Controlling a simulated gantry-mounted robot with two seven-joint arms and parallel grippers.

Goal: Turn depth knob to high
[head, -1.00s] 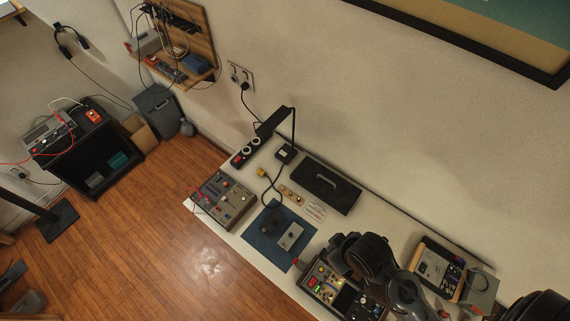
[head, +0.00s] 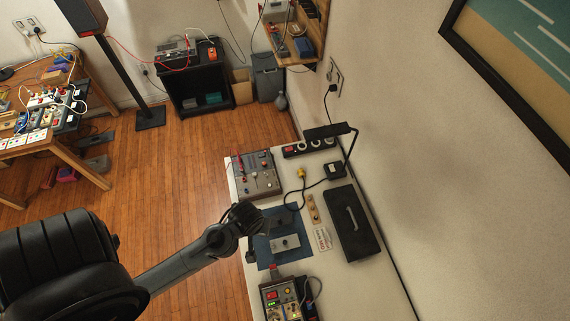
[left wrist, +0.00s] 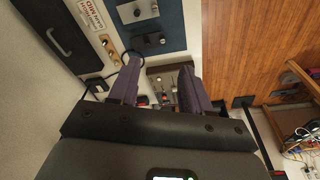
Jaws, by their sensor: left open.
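A grey control box (head: 255,173) with several small knobs stands at the far end of the white bench. It also shows between and beyond my fingers in the left wrist view (left wrist: 160,78). A small grey box (head: 286,245) with a dark knob lies on the blue mat (head: 262,249). Lettering on both boxes is too small to read, so I cannot tell which knob is depth. My left gripper (left wrist: 160,66) is open and empty, with its purple fingers apart above the bench. In the head view its dark hand hangs near the mat's far left corner. My right gripper is out of view.
A black case (head: 353,222) with a handle lies by the wall. A wooden strip with brass knobs (head: 312,208) and a printed card (head: 322,238) lie beside the mat. A power strip (head: 308,147), a lamp and cables stand at the back. Another control unit (head: 284,298) is nearer.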

